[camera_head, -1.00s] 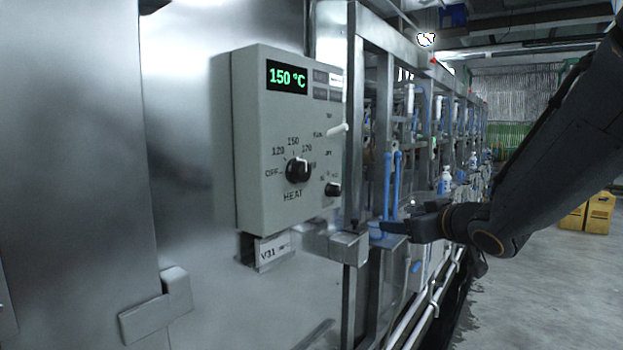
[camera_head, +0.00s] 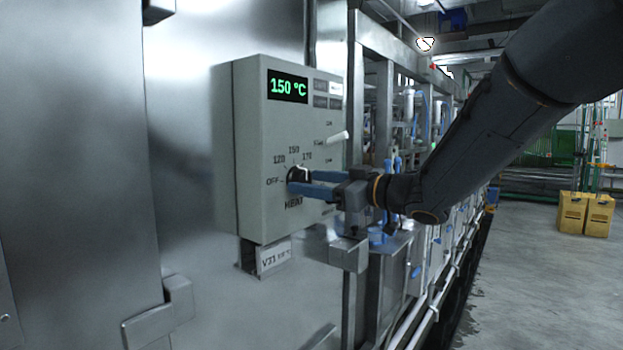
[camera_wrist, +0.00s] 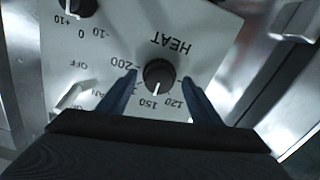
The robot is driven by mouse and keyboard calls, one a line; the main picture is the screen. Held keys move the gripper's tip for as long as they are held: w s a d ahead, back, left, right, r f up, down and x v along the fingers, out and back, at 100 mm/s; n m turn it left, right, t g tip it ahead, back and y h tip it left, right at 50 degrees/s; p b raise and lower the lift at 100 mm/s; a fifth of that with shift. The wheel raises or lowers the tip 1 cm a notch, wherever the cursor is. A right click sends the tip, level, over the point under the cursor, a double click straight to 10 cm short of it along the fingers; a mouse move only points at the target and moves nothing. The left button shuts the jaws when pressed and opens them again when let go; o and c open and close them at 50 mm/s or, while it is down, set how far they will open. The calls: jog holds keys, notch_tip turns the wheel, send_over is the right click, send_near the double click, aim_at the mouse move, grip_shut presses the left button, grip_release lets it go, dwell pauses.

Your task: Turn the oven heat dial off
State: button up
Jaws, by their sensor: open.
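The black heat dial (camera_head: 298,173) sits on the front of a grey control box (camera_head: 290,130), above the word HEAT. The box's green display (camera_head: 287,86) reads 150 °C. In the wrist view the dial (camera_wrist: 159,74) has a white pointer line toward the 150 mark. My gripper (camera_head: 300,183) is at the dial and partly hides it in the head view. In the wrist view my gripper (camera_wrist: 160,85) is open, with one blue finger on each side of the dial. A gap shows between the dial and each finger there.
A second black knob (camera_wrist: 77,6) and a light lever switch (camera_head: 338,137) are on the same panel. A metal bracket (camera_head: 349,254) juts out below my gripper. Yellow boxes (camera_head: 585,213) stand on the open floor at right.

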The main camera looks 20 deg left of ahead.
jog(key=shift+w+a, duration=0.1)
jog(key=shift+a, duration=0.3)
jog(key=c, duration=0.9)
jog(key=shift+d, duration=0.2)
jog(key=shift+c, duration=0.7)
jog(key=shift+a, duration=0.15)
